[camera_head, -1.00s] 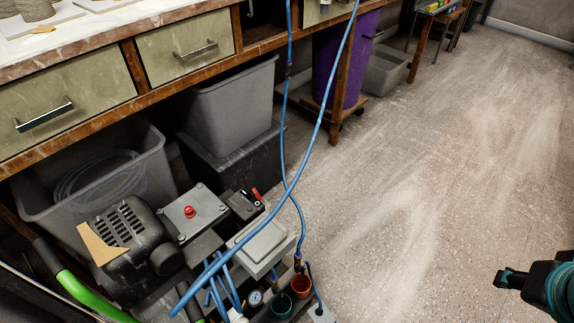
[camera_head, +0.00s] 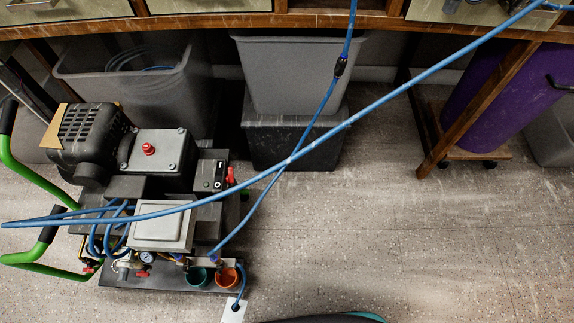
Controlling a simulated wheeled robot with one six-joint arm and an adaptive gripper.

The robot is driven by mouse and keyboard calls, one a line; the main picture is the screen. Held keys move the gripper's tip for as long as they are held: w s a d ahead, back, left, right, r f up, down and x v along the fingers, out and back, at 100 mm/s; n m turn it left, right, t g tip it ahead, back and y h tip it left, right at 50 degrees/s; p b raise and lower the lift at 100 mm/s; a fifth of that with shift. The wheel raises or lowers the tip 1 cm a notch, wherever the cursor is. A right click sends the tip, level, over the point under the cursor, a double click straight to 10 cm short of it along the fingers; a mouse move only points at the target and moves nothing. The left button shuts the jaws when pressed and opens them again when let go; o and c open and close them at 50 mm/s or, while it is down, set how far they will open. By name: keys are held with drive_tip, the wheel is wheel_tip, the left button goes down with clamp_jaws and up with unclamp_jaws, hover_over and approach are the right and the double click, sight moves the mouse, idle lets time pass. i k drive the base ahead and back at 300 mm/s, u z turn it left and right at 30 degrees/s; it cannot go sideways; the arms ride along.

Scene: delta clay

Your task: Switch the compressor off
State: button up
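The compressor (camera_head: 160,206) stands on the floor at the left, with green handles (camera_head: 38,182) at its left end. A red round knob (camera_head: 149,149) sits on top of its grey square block. To the right of that block is a small black box (camera_head: 210,172) with a red lever (camera_head: 230,176) at its right edge. The lever's exact setting is too small to tell. A pressure gauge (camera_head: 147,257) shows at the front. My gripper is not in view; only a dark and teal edge of my arm shows at the bottom middle.
A blue hose (camera_head: 400,90) crosses in front of the compressor and rises to the right. Grey bins (camera_head: 300,70) stand behind under the workbench (camera_head: 250,20). The floor (camera_head: 400,240) at the right is clear.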

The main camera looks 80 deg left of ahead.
sight(230, 178)
drive_tip(key=i, duration=0.25)
drive_tip(key=u, duration=3.7)
drive_tip(key=k, duration=1.25)
drive_tip(key=u, duration=0.6)
drive_tip(key=i, duration=1.7)
drive_tip(key=z, duration=0.35)
